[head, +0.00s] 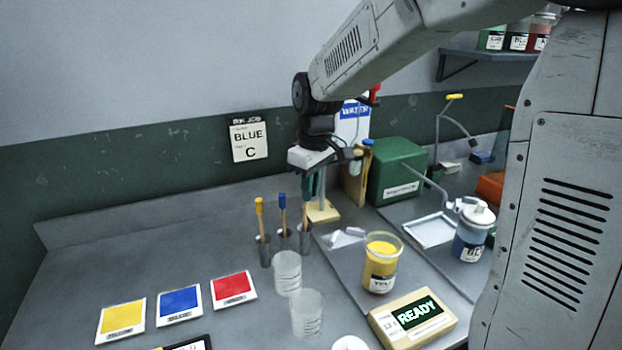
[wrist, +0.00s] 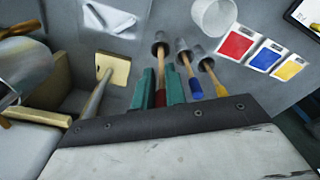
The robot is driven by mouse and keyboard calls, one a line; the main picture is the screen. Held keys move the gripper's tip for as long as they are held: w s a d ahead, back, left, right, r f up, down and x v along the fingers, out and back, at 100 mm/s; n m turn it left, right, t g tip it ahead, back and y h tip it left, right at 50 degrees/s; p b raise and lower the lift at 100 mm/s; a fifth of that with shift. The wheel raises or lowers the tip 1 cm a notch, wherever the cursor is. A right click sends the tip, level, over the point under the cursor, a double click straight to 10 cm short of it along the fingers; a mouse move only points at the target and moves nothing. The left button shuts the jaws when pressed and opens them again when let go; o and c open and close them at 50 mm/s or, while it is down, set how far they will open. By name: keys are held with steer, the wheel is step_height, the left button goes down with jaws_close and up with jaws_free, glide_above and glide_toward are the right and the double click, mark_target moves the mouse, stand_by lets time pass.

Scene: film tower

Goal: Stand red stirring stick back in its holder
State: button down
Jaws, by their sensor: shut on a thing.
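My gripper (head: 312,188) is shut on the red stirring stick, and its teal fingers (wrist: 161,88) close around the red end (wrist: 160,98). The stick's wooden shaft (head: 305,210) points down to the right-hand metal tube (head: 305,239) of the holder, and its lower end appears to be inside the tube mouth. The wrist view shows the shaft meeting that tube (wrist: 160,38); how deep it sits is hidden. A blue stick (head: 282,205) and a yellow stick (head: 259,208) stand in the tubes to its left.
Clear beakers (head: 287,272) stand in front of the tubes. A beaker of yellow liquid (head: 381,262) and a READY scale (head: 412,318) are to the right. A stand with a wooden base (head: 323,212) is close to the right of my gripper. Colour cards (head: 180,305) lie front left.

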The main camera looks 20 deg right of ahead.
steer(key=shift+f, duration=1.5)
steer(key=c, duration=1.4)
jaws_free()
steer(key=shift+o, duration=0.2)
step_height(320, 180, up, 8)
steer(key=shift+s+d, duration=0.15)
steer(key=shift+s, duration=0.15)
steer(key=shift+f, duration=0.1)
